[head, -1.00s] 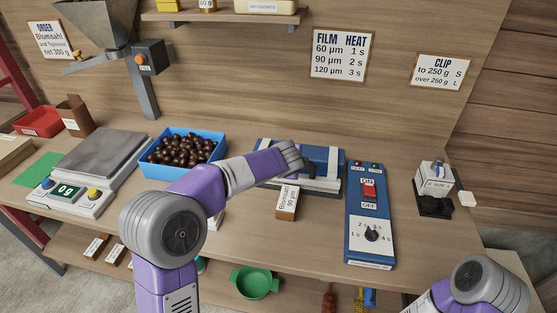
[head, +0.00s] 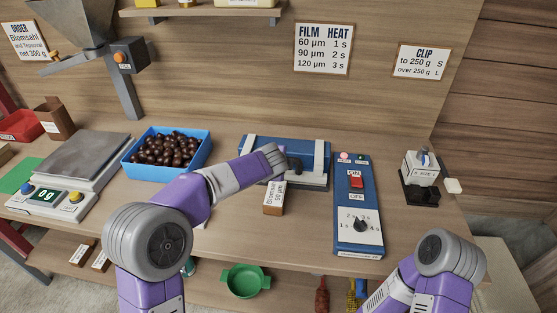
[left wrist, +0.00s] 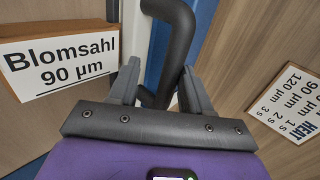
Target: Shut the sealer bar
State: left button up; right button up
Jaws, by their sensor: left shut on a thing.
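The blue bag sealer (head: 313,147) stands on the bench at the middle of the head view. Its bar lies low across the front, partly hidden by my left arm. My left gripper (head: 282,162) is at the bar's black handle. In the left wrist view the bent black handle (left wrist: 178,45) passes between the two fingertips (left wrist: 158,85), and the gripper is shut on it. Only an upper part of my right arm shows at bottom right; its gripper is out of view.
A Blomsahl 90 µm carton (head: 273,198) stands just in front of the sealer. The blue control box (head: 347,243), with red switch and dial, is to its right. A blue crate of chestnuts (head: 132,165) and a scale (head: 88,155) stand left; a clip device (head: 420,180) stands right.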

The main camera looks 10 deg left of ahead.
pick_arm(q)
jog(key=shift+o, duration=1.4)
jog(key=shift+s+a+f, duration=0.1)
jog(key=shift+f, duration=0.75)
jog(key=shift+r, duration=0.15)
jog(key=shift+s+r, duration=0.2)
jog(key=shift+r, duration=0.1)
jog(key=p+v, duration=0.1)
jog(key=v, duration=0.6)
jog(key=shift+r, duration=0.25)
jog(key=shift+w, duration=0.15)
